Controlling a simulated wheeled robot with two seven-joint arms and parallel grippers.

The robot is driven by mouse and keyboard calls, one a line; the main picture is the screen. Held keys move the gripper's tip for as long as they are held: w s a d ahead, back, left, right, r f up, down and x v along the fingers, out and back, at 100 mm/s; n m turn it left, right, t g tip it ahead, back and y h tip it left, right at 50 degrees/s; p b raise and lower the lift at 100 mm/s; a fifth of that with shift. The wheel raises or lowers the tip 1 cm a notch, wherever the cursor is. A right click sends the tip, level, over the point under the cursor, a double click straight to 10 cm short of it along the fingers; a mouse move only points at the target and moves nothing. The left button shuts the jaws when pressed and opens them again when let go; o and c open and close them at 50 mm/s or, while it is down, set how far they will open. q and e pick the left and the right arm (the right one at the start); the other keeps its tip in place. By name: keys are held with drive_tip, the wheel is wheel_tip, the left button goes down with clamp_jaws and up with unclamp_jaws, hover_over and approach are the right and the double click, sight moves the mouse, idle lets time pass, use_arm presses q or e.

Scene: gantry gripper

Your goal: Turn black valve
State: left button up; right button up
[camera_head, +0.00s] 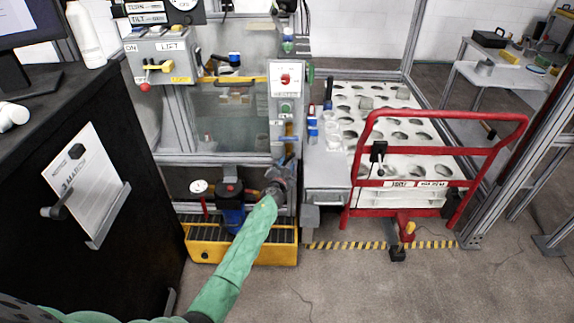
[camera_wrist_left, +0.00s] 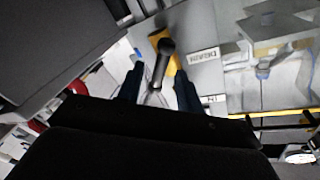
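A black valve handle (camera_wrist_left: 164,50) with a rounded end shows in the left wrist view, in front of a grey panel with a yellow plate (camera_wrist_left: 158,36). My left gripper (camera_wrist_left: 158,74) is open, its two dark fingers apart. The handle's shaft appears between the fingertips; I cannot tell whether they touch it. In the head view my green-sleeved left arm reaches from the bottom left, and the left gripper (camera_head: 278,182) is at the lower front of the machine, beside the blue filter (camera_head: 231,205). The valve cannot be made out there. My right gripper is not in view.
A yellow tray (camera_head: 200,246) lies below the gripper. A red cart handle (camera_head: 440,116) stands in front of the white perforated table (camera_head: 350,92) at right. A dark cabinet (camera_head: 110,110) stands at left. The floor at front centre is mostly clear.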

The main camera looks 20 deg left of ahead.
use_arm(q)
drive_tip(key=shift+w, duration=0.45)
clamp_jaws()
